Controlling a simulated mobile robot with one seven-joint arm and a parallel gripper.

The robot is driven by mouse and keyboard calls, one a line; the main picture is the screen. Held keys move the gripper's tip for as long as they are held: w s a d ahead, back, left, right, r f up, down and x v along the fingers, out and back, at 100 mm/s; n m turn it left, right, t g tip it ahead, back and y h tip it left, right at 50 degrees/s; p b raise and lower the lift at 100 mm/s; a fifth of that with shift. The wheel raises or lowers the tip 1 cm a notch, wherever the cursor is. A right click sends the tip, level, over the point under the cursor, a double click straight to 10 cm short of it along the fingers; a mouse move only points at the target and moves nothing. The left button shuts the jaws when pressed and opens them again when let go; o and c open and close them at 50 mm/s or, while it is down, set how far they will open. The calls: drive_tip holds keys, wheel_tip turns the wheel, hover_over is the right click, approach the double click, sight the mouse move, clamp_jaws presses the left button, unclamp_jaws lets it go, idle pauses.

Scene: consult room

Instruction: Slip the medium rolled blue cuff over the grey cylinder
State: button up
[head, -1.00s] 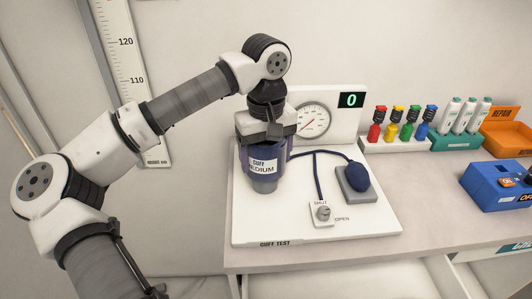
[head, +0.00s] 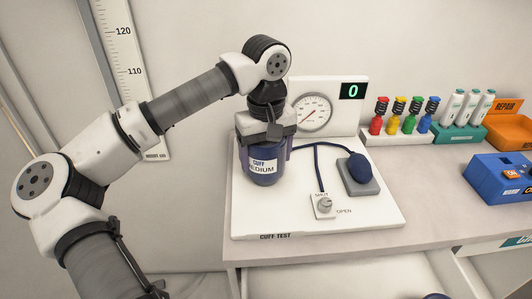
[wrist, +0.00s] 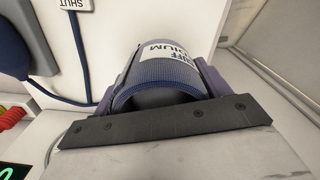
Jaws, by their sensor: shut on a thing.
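The rolled blue cuff (head: 264,168), with a white label reading CUFF MEDIUM, sits upright at the left of the white cuff test board (head: 370,222). My gripper (head: 265,148) is shut on it from above. In the head view the cuff reaches down to about board level and hides the grey cylinder. In the wrist view the cuff (wrist: 165,75) curves around a dark grey round surface (wrist: 158,98), which looks like the cylinder's top inside the ring. The lower edge's contact with the board cannot be made out.
A blue bulb (head: 359,167) on a grey pad, its tubing and a valve knob (head: 324,205) lie right of the cuff. A gauge panel (head: 312,113) reading 0 stands behind. Coloured bottles (head: 405,120) and a blue box (head: 500,178) are farther right. An open drawer is below.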

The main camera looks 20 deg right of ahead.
drive_tip(key=shift+f+b, duration=0.75)
drive_tip(key=shift+f, duration=0.35)
drive_tip(key=o, duration=1.1)
drive_tip(key=shift+r, duration=0.1)
wheel_tip(320, 180, up, 14)
drive_tip(key=shift+f, duration=0.1)
drive_tip(key=shift+f, duration=0.1)
